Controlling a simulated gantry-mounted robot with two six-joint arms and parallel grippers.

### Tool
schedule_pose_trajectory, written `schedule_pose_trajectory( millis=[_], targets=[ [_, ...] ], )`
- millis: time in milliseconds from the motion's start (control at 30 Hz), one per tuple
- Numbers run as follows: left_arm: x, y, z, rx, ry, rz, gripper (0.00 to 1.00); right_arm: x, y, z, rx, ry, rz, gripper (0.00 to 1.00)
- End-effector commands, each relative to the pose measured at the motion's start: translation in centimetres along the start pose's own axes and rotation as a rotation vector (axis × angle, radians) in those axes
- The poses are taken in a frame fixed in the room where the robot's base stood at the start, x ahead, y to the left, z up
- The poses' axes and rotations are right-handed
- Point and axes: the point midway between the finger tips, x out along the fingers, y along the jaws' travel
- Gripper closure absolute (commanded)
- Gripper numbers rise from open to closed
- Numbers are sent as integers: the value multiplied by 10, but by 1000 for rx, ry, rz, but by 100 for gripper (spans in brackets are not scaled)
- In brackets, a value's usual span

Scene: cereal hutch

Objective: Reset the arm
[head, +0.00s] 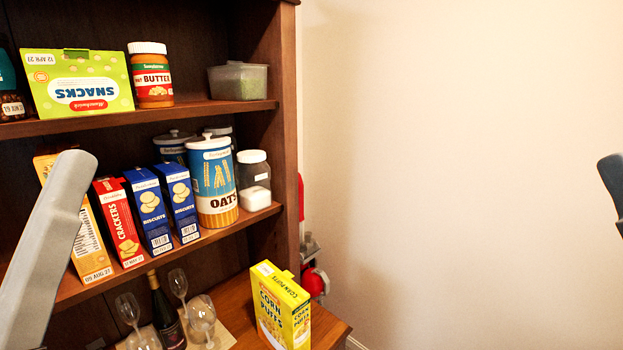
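A grey link of my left arm (45,250) slants up from the lower left corner, in front of the hutch shelves. It hides part of the left end of the middle shelf. No fingers show on it, so my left gripper is out of view. A small dark part of my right arm (612,185) shows at the right edge, in front of the bare wall. My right gripper is also out of view.
The wooden hutch (276,60) holds boxes and jars on two shelves. A yellow corn puffs box (282,305) stands on the counter (326,329), right of several glasses and a dark bottle (166,315).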

Motion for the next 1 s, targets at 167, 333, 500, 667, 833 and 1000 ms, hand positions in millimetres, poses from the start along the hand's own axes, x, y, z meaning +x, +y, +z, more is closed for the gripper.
schedule_pose_trajectory(
  millis=[167,333,500,667,833,1000],
  targets=[
    [66,-1,-61,0,0,-1,10,66,0,-60,0,-1,0,100],
    [130,-1,-120,0,1,-2,10,130,0,-120,0,-1,0,100],
    [192,-2,-177,-1,0,-2,10,192,1,-176,0,-1,0,100],
    [231,-2,-213,-1,0,-2,10,232,1,-212,0,-1,0,100],
    [242,-2,-223,-1,0,-2,10,243,1,-222,0,-2,0,100],
    [239,-2,-221,-1,0,-2,10,240,1,-220,0,-2,0,100]
  ],
)
